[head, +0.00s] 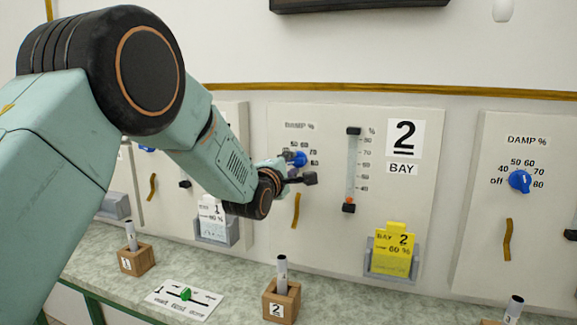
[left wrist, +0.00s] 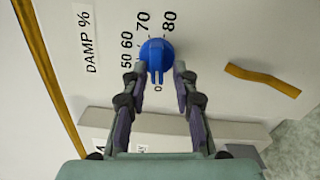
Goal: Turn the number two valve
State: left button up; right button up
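The bay 2 panel (head: 392,225) carries a blue DAMP % knob (head: 300,159), partly covered by my left gripper (head: 298,168). In the left wrist view the knob (left wrist: 156,54) lies between the two fingertips of my left gripper (left wrist: 158,72). The fingers are open, one on each side; I cannot tell whether either touches the knob. The knob's ridge points down in that view, towards a small "o" mark, away from the 70 and 80 marks. My right gripper is not in view.
A slider (head: 351,170) and a yellow bay 2 card (head: 393,250) are right of the knob. A brown strip (head: 295,211) hangs below it. Wooden blocks with rods (head: 281,300) and a small white plate (head: 185,298) stand on the counter. Another panel (head: 530,270) is at right.

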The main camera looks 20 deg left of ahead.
pick_arm(q)
jog(key=shift+o, duration=0.4)
jog(key=shift+a+r, duration=0.1)
jog(key=shift+a, duration=0.1)
jog(key=shift+s, duration=0.2)
jog(key=s, duration=1.1)
jog(key=shift+s+a, duration=0.15)
jog(key=shift+s, duration=0.15)
